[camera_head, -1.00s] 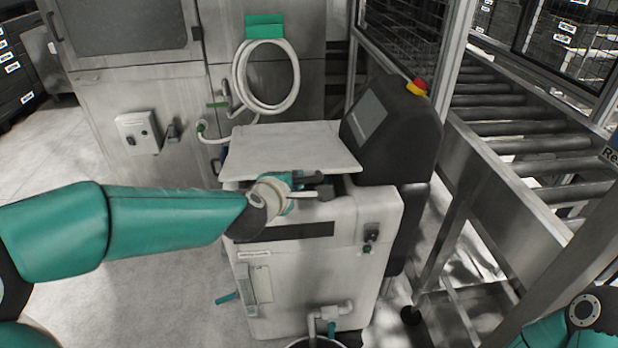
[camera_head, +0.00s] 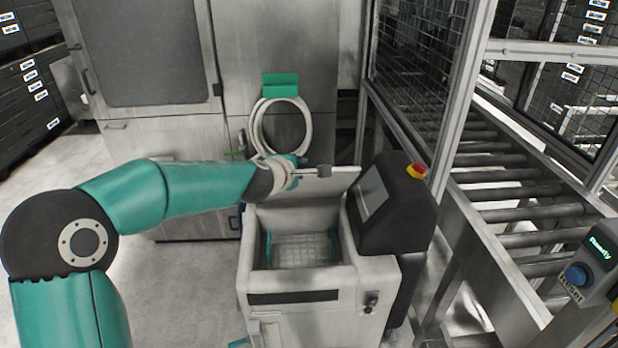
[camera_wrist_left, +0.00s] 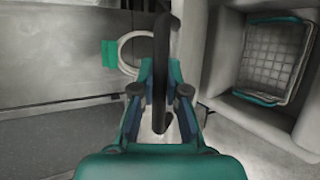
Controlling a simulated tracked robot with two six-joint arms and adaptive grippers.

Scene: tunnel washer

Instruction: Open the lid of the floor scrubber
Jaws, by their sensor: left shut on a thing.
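The floor scrubber (camera_head: 310,318) is a light-grey cabinet with a dark console on its right. Its pale lid (camera_head: 300,190) is raised steeply at the back, uncovering the compartment. Inside is a wire basket (camera_head: 300,250) with green edges; it also shows in the left wrist view (camera_wrist_left: 270,62). My left gripper (camera_head: 308,172) is at the lid's upper edge, shut on a dark handle (camera_wrist_left: 162,45), which passes between its fingers in the left wrist view. The fingers partly hide the handle. My right gripper is out of view.
A red emergency button (camera_head: 416,170) tops the console. A coiled hose (camera_head: 258,130) hangs on the metal cabinet behind the lid. A roller conveyor (camera_head: 510,190) and mesh fence (camera_head: 420,60) stand right. Floor at left is open.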

